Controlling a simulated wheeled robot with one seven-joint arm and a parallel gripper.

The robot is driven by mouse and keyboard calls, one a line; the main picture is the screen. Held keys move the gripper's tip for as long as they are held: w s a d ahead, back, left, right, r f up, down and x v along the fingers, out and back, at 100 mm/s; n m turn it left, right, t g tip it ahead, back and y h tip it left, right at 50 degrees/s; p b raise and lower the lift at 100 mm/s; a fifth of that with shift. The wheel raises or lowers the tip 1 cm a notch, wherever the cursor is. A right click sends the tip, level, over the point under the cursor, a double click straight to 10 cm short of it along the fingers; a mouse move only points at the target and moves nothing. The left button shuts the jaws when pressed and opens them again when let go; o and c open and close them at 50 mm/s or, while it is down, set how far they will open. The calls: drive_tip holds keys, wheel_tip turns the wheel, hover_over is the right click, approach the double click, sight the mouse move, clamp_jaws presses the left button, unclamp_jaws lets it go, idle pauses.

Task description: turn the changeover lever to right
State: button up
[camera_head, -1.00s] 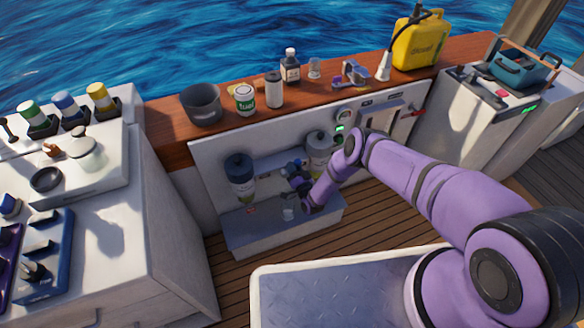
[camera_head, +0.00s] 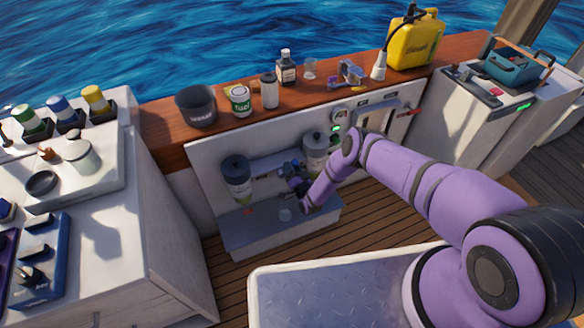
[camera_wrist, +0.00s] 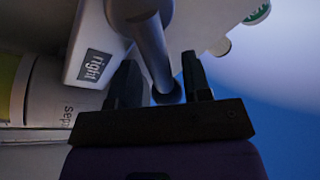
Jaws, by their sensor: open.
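In the wrist view, the changeover lever (camera_wrist: 152,45) is a grey rounded bar with a dark end, running down between my fingers. My gripper (camera_wrist: 162,72) is open, with one dark finger on each side of the lever's end. I cannot tell whether either finger touches it. A dark label reading "right" (camera_wrist: 92,66) is on the pale housing beside the lever. In the head view, my gripper (camera_head: 292,170) is at the panel between two canisters, and it and my arm hide most of the lever there.
A left canister (camera_head: 237,180) and a right canister (camera_head: 315,150) flank my gripper closely. A grey ledge (camera_head: 265,235) juts out below. A wooden shelf (camera_head: 215,140) above carries a pot, cans and bottles. A pale canister with lettering (camera_wrist: 45,105) is close in the wrist view.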

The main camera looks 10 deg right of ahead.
drive_tip(key=v, duration=1)
drive_tip(key=shift+s+d, duration=0.2)
drive_tip(key=shift+s, duration=0.1)
